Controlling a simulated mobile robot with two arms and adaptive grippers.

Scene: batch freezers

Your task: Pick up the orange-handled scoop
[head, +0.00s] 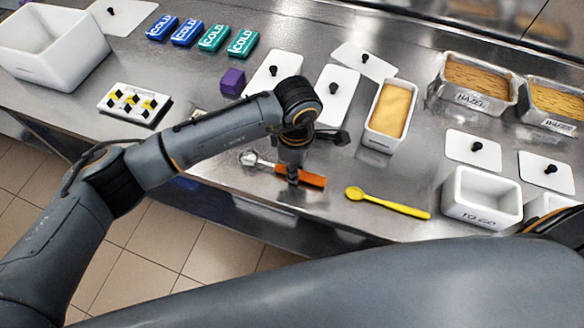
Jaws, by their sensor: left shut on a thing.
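The orange-handled scoop (312,179) lies on or just above the steel counter near its front edge. Its metal bowl end (249,158) points left and its orange handle points right. My left gripper (293,181) reaches down from above and is shut on the orange handle. The fingers cover part of the handle, and I cannot tell whether the scoop touches the counter. My right gripper is not in view.
A yellow spoon (390,203) lies to the right on the counter (345,225). Behind are a tub of yellow ice cream (374,142), white lids (335,97) with black knobs and several cold packs (213,38). A white TO-GO tub (470,212) stands at right.

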